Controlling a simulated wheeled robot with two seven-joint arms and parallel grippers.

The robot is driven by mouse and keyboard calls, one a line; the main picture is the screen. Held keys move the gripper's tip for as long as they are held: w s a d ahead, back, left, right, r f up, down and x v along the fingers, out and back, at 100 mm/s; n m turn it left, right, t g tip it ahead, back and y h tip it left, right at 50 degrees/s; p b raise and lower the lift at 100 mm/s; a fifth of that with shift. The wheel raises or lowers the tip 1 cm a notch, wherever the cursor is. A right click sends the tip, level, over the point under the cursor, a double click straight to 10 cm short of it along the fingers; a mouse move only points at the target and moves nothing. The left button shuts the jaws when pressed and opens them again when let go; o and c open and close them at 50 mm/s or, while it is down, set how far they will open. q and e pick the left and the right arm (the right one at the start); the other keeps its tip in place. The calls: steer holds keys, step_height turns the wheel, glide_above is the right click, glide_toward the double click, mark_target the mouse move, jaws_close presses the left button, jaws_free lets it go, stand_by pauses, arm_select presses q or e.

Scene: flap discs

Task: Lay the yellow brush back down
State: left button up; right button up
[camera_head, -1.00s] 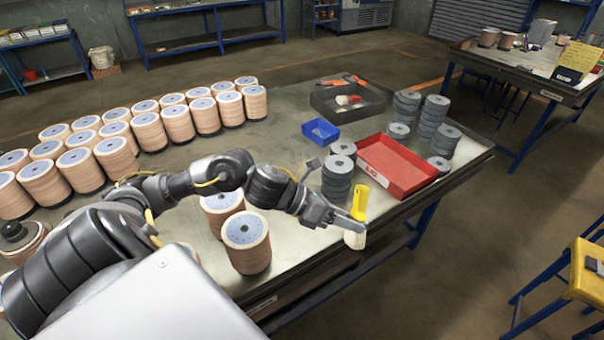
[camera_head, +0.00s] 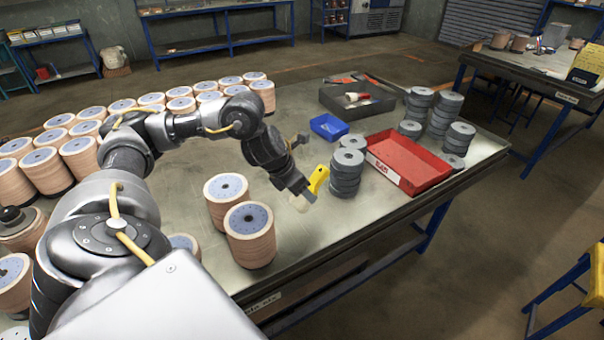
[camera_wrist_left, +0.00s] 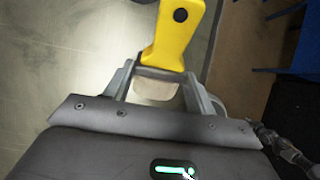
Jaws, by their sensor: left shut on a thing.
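The yellow brush (camera_head: 318,179) has a yellow handle and pale bristles. My left gripper (camera_head: 306,194) is shut on it, with the handle pointing up and to the right and the bristles down to the left. In the left wrist view the yellow handle of the brush (camera_wrist_left: 177,35) sticks out beyond the fingers of my left gripper (camera_wrist_left: 160,78), and its pale bristle end shows between them. The brush is over the metal table (camera_head: 330,235), close to the surface; I cannot tell whether it touches. My right gripper is not in view.
Stacks of grey discs (camera_head: 345,175) stand just right of the brush, beside a red tray (camera_head: 408,165). A blue bin (camera_head: 328,127) and a dark tray (camera_head: 357,101) lie behind. Tan disc stacks (camera_head: 250,235) stand to the left. The table's front edge is close, with bare tabletop around the brush.

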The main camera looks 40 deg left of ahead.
mark_target(298, 198)
arm_select(q)
step_height(298, 198, down, 5)
steer(key=b, duration=0.4)
steer(key=shift+f, duration=0.15)
steer(key=shift+f+b, duration=0.6)
steer(key=shift+b, duration=0.05)
steer(key=o, duration=1.2)
steer(key=shift+c, duration=0.2)
steer(key=v, duration=1.1)
steer(key=shift+w, duration=0.1)
